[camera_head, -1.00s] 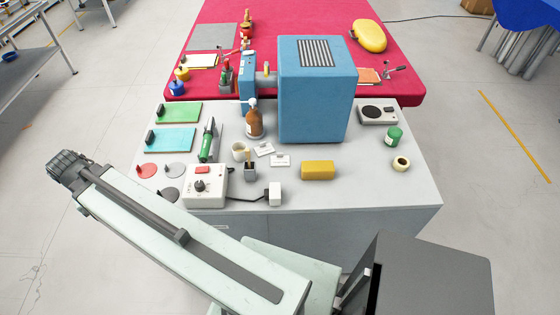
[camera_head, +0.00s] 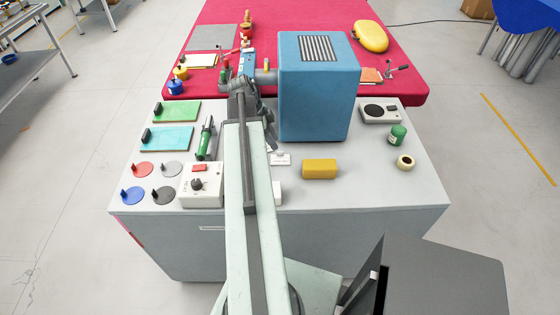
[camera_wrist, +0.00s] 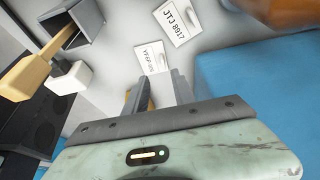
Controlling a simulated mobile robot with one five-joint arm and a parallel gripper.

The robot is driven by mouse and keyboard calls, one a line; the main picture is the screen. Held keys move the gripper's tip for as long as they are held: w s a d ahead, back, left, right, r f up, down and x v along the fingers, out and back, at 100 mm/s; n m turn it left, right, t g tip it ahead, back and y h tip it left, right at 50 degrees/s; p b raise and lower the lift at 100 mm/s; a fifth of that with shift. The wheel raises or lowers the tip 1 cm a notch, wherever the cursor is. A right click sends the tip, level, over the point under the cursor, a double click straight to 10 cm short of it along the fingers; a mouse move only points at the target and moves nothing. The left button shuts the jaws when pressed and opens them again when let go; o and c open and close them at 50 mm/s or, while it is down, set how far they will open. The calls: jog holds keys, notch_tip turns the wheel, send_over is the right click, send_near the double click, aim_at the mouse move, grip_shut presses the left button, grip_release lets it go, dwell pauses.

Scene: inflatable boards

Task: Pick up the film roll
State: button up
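A small cream roll with a dark centre (camera_head: 405,162) lies at the right of the grey bench top; it is the likeliest film roll, though I cannot be sure. It is well to the right of my gripper (camera_head: 271,140). My gripper hangs over the middle of the bench, in front of the blue box. In the wrist view my gripper (camera_wrist: 157,88) is open, its two fingers apart with no object held between them.
The tall blue box (camera_head: 314,95) stands right beside my gripper. A green jar (camera_head: 397,134) and a grey device (camera_head: 379,112) stand behind the roll. The bench's front right is clear.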

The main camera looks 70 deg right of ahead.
aim_at(280, 152)
jog(key=b+x, duration=0.1)
jog(key=x, duration=0.1)
jog(key=b+x, duration=0.4)
jog(key=x, duration=0.1)
jog(key=shift+w+d, duration=0.25)
jog(key=shift+r, duration=0.15)
grip_shut()
